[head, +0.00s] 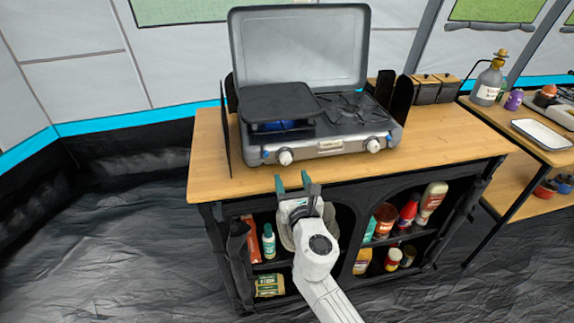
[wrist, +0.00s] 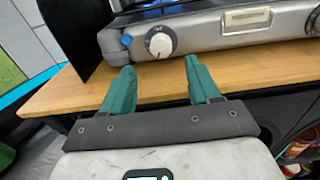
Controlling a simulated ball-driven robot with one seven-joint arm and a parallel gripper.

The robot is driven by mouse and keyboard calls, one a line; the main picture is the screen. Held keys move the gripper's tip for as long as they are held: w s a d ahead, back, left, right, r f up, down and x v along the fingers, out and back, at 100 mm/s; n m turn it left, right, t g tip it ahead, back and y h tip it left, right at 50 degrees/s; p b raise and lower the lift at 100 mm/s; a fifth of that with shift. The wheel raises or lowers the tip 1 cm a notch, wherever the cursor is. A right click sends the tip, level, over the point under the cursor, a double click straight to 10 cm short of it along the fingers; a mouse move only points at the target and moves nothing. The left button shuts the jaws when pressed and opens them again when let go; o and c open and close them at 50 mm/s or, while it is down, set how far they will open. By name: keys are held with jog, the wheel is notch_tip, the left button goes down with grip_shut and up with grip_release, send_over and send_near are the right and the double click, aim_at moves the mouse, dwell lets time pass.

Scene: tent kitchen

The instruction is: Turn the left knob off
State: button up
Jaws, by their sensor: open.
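The left knob (head: 285,157) is a round white dial on the front of the grey camping stove (head: 330,147). It also shows in the wrist view (wrist: 160,42), ahead of my fingers, with a dark pointer mark on its face. A blue glow shows under the dark griddle (head: 278,102) on the left burner. The right knob (head: 373,145) sits at the other end of the stove front. My gripper (head: 293,182) has green fingers and is open and empty, in front of the table edge and short of the left knob. The gripper also shows in the wrist view (wrist: 158,82).
The stove stands on a wooden table (head: 440,134) with its lid (head: 300,45) raised. Dark upright panels flank the stove. Shelves below hold bottles and jars, including a red bottle (head: 408,211). A side table with a white tray (head: 543,134) stands at right.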

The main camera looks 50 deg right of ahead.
aim_at(287, 162)
jog(key=x, duration=0.6)
jog(key=shift+w+d, duration=0.2)
jog(key=shift+d, duration=0.05)
jog(key=shift+c, duration=0.3)
jog(key=c, duration=1)
